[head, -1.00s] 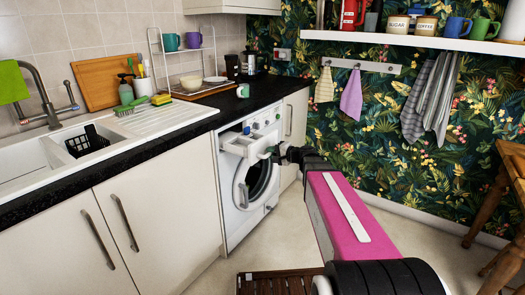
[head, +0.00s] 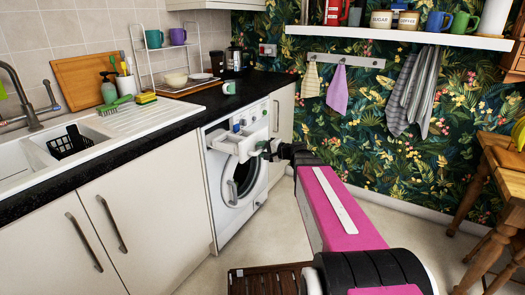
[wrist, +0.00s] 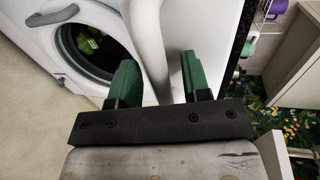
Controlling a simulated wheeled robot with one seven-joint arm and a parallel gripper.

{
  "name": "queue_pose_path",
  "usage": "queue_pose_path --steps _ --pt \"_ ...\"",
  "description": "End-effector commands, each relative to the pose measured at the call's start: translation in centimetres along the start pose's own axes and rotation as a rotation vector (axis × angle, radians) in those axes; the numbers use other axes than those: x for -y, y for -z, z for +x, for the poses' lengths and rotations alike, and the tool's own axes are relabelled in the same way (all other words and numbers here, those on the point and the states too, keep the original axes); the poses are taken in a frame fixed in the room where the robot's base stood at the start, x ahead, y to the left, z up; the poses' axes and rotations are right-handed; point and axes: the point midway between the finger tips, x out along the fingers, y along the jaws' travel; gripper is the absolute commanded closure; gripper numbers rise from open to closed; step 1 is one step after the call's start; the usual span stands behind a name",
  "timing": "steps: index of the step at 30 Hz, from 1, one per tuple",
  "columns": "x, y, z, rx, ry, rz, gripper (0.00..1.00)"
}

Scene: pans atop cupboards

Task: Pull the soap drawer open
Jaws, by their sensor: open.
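The white washing machine (head: 224,218) stands under the dark worktop, its round door (head: 238,186) shut. Its soap drawer (head: 236,146) sticks out at the top left of the front, with its inside showing from above. My gripper (head: 268,151) is at the drawer's front end. In the wrist view my gripper (wrist: 158,78) has its green fingers apart, with a white curved drawer front (wrist: 148,40) reaching down between them. The front looks closer to the left finger; I cannot tell whether it touches. The round door is below it, at the upper left.
Cream cupboards (head: 150,215) and a white sink (head: 35,165) lie to the left. A green-and-white mug (head: 229,87) stands on the worktop above the machine. A slatted brown mat (head: 262,280) lies on the floor. A wooden table (head: 500,165) is at the right.

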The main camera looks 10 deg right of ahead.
Motion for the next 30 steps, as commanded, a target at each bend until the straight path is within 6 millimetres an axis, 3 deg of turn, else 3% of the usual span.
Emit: queue_pose_path --steps 5,18,30 --pt "0.0 -0.1 -1.7 -0.002 0.000 0.000 0.56" --pt "0.0 -0.1 -9.1 -0.001 0.000 0.000 0.56" --pt "0.0 0.0 -10.8 0.001 -0.001 0.000 0.56"
